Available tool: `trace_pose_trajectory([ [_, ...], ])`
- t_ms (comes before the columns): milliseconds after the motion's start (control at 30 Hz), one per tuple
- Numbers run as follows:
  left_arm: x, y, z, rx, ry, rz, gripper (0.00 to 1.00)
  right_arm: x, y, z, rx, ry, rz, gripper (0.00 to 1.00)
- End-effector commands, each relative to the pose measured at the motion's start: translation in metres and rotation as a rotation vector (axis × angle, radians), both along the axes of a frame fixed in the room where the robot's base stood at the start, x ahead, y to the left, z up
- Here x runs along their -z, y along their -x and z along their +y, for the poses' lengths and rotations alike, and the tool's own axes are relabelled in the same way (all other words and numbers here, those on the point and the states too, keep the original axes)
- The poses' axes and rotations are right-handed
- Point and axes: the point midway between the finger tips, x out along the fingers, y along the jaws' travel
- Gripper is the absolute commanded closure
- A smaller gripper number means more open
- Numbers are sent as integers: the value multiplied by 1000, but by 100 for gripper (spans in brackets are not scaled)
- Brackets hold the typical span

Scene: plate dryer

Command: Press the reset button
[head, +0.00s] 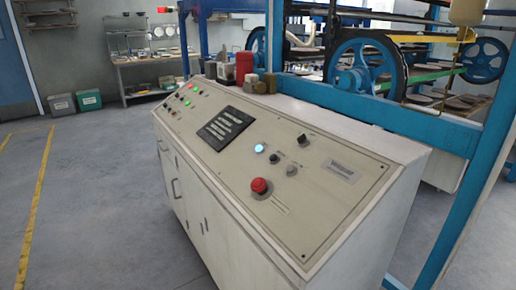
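A white control console (360,152) fills the middle of the head view, its sloped panel facing up. On its near half are a large red mushroom button (261,186), a lit pale-blue button (259,148), a small dark knob (274,158), a grey knob (292,170) and a black switch (304,139). Several small red and green lights or buttons (187,103) sit at the far left end. The labels are too small to read, so I cannot tell which button is marked reset. Neither of my grippers is in view.
A blue-framed machine with large wheels (364,72) stands behind the console. A red container (244,66) and small jars sit on the console's back ledge. Bins (89,99) and shelves (150,58) stand at the back left. The floor left of the console is clear.

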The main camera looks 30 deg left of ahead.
Motion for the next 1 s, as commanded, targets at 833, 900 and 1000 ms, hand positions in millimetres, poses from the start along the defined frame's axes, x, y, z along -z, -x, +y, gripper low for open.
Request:
trace_pose_trajectory([
  [833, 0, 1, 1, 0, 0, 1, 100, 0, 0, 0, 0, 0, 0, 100],
  [900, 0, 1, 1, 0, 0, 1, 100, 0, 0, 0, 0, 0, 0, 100],
  [1000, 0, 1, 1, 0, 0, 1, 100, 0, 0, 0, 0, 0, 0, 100],
])
